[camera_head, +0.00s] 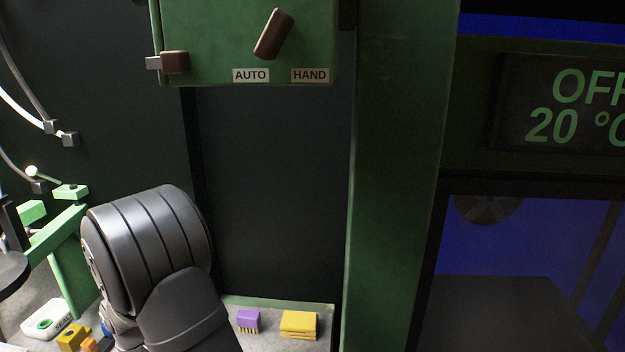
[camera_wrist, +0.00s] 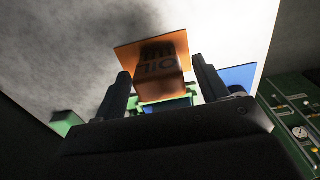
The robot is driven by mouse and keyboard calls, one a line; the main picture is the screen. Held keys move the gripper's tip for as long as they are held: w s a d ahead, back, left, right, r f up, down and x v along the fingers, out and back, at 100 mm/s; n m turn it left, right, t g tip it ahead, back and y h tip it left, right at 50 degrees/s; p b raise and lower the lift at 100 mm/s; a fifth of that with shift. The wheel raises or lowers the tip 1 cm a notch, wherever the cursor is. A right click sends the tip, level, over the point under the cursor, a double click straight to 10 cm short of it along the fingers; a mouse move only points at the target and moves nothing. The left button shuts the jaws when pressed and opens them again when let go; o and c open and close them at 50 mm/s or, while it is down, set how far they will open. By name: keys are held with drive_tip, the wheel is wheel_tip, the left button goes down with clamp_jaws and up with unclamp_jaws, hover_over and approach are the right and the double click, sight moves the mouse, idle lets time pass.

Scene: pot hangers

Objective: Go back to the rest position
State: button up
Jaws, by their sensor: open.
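My gripper (camera_wrist: 160,66) shows in the wrist view with its two dark fingers spread apart. An orange piece with dark lettering (camera_wrist: 155,50) shows between and beyond the fingers; I cannot tell how far off it is. Nothing is visibly clamped. In the head view my dark ribbed arm rises at the lower left, and the gripper itself is out of that view.
A green control box with AUTO and HAND labels (camera_head: 215,40) hangs above the arm. A green post (camera_head: 400,180) stands to the right. A purple brush (camera_head: 248,320) and yellow cloth (camera_head: 299,324) lie on the counter.

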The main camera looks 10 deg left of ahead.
wheel_tip(320, 180, up, 4)
drive_tip(key=shift+r, duration=0.2)
drive_tip(key=w+d+r, duration=0.5)
drive_tip(key=d+r, duration=0.3)
drive_tip(key=d, duration=0.3)
drive_tip(key=w+a+r+m, duration=0.2)
drive_tip(key=w+r+m, duration=0.1)
drive_tip(key=r+m, duration=0.25)
drive_tip(key=w+a+r+m, duration=0.3)
drive_tip(key=r+m, duration=0.2)
drive_tip(key=r, duration=0.2)
drive_tip(key=s+a+f+m, duration=0.3)
drive_tip(key=s+a+f, duration=0.2)
drive_tip(key=a, duration=0.4)
drive_tip(key=shift+a+f+m, duration=0.3)
drive_tip(key=shift+f+m, duration=0.05)
drive_tip(key=shift+f, duration=0.25)
drive_tip(key=shift+s, duration=0.1)
